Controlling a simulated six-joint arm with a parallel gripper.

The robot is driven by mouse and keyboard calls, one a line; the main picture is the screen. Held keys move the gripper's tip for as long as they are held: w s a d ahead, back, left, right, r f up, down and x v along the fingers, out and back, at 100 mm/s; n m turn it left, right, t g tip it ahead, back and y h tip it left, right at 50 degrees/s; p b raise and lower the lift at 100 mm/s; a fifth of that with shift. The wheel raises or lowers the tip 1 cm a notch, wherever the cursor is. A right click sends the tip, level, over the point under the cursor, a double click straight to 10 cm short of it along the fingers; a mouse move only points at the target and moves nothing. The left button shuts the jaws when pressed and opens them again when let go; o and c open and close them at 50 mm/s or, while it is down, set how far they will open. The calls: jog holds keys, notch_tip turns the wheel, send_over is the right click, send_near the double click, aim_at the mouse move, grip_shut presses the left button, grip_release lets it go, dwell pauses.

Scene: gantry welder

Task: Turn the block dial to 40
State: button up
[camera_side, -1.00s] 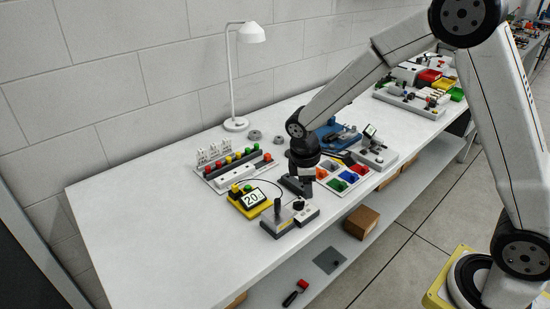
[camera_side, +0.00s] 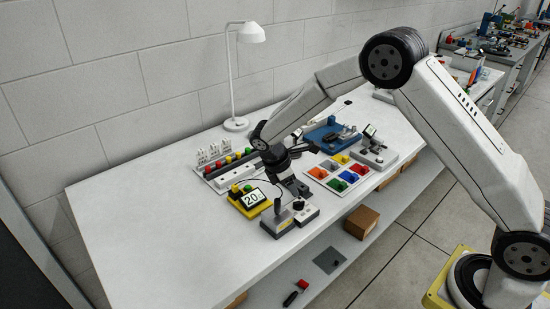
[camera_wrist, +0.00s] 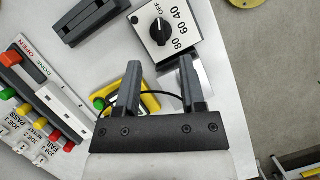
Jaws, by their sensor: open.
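The block dial is a black knob (camera_wrist: 162,32) on a small pale box (camera_wrist: 185,28); the printed marks OFF, 40, 60 and 80 run around it. Its white line seems to point towards OFF. In the side view the dial box (camera_side: 307,214) stands at the right of a grey block unit (camera_side: 279,224). A yellow unit (camera_side: 248,206) nearby has a display reading 20. My gripper (camera_wrist: 160,65) is open and empty, its two fingers apart. In the wrist view the knob lies beyond the fingertips, between their lines. In the side view my gripper is just behind the dial box.
A row of coloured buttons (camera_wrist: 42,110) lies left in the wrist view. A tray of coloured bins (camera_side: 338,174) stands right of my gripper in the side view. A white lamp (camera_side: 235,123) stands near the wall. The table's front left is clear.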

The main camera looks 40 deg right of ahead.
aim_at(299, 202)
jog(key=shift+x, duration=3.5)
jog(key=shift+c, duration=0.2)
grip_shut()
